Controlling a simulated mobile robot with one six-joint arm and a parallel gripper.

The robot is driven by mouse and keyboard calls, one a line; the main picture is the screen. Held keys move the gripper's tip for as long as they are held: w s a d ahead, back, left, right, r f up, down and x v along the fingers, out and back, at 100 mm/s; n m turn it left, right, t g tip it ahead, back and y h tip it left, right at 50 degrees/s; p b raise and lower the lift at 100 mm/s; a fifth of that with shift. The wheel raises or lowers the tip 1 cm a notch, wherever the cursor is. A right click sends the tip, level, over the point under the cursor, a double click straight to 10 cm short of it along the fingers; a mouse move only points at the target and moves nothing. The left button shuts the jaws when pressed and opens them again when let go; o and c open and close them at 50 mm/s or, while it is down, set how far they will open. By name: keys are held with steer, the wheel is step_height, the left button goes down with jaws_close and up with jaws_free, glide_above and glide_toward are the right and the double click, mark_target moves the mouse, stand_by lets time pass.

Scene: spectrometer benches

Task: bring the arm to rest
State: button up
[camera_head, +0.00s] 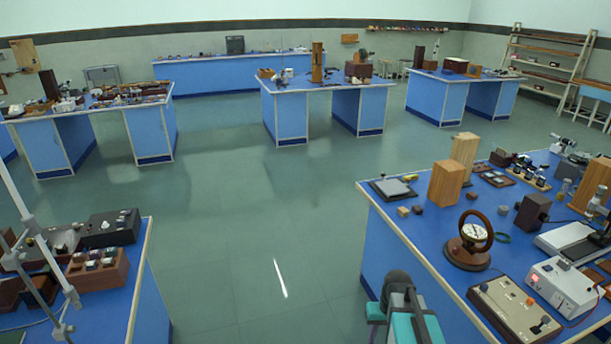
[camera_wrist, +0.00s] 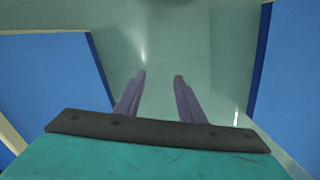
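My gripper shows in the wrist view (camera_wrist: 160,76), its two purple-grey fingers apart with nothing between them. Beyond the fingers is bare greenish floor, with blue bench sides to the left and right. In the head view, part of my arm, teal and dark grey, shows at the bottom, low beside the right bench (camera_head: 390,225). The fingertips cannot be made out in that view.
The right bench carries a wooden block (camera_head: 446,184), a round dial instrument (camera_head: 470,240) and a white power unit (camera_head: 562,287). A left bench (camera_head: 150,245) holds a wooden rack (camera_head: 98,270). The floor (camera_head: 235,220) between them is clear.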

steer(key=s+a, duration=0.3)
steer(key=a, duration=0.3)
steer(key=s+f+g+b, duration=0.2)
steer(key=s+f+b, duration=0.4)
steer(key=s+f, duration=0.6)
steer(key=s+f+g+b, duration=0.3)
steer(key=s+f+b, duration=0.4)
steer(key=s+f, duration=0.6)
step_height(320, 180, down, 7)
steer(key=shift+s+a+f+h, duration=0.15)
steer(key=shift+s+f+h, duration=0.05)
steer(key=shift+s+h, duration=0.1)
